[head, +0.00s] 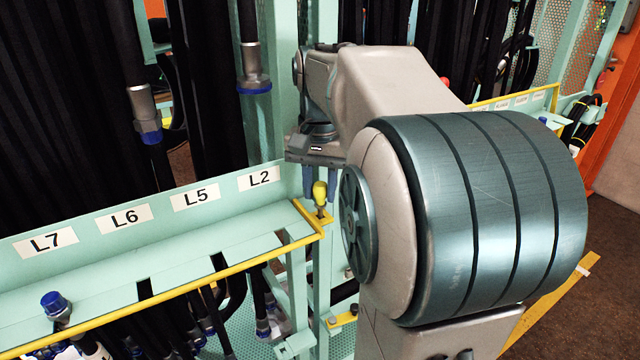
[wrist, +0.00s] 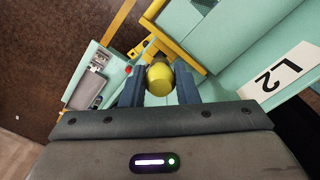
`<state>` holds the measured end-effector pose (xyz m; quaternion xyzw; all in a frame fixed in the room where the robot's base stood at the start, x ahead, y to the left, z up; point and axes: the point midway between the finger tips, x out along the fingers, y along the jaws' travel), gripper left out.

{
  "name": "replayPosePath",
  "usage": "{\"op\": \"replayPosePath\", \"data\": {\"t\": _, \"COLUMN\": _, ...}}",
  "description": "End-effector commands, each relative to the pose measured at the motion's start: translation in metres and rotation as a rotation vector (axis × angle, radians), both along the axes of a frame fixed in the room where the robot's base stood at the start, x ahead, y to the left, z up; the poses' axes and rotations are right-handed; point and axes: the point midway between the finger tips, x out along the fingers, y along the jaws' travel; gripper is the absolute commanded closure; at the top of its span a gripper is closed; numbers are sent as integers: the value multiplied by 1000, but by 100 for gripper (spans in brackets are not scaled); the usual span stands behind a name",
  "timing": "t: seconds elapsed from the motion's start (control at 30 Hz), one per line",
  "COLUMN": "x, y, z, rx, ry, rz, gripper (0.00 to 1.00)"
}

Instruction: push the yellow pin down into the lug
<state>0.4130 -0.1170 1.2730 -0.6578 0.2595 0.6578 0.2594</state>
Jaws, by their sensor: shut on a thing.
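The yellow pin (head: 320,193) stands upright at the right end of the tray's yellow edge, beside the L2 label. In the wrist view the pin's rounded yellow head (wrist: 159,79) sits between the two dark blue fingers. My gripper (head: 318,185) points down and is shut on the pin; in the wrist view its fingers (wrist: 160,88) flank the head. The yellow lug (head: 322,220) is at the tray corner under the pin; its bracket also shows in the wrist view (wrist: 178,42). How deep the pin sits in the lug is hard to tell.
A mint-green tray (head: 190,262) with labels L7, L6, L5 and L2 runs left of the pin. Black hoses (head: 205,90) hang behind it, and a blue-capped fitting (head: 55,304) stands at the lower left. My arm covers the right of the head view.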

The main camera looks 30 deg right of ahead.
Motion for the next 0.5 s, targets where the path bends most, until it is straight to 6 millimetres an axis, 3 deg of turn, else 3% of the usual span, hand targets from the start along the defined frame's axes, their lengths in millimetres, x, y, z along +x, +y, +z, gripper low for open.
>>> {"op": "replayPosePath", "data": {"t": 0.5, "x": 0, "y": 0, "z": -21, "rx": 0, "ry": 0, "rz": 0, "gripper": 95}}
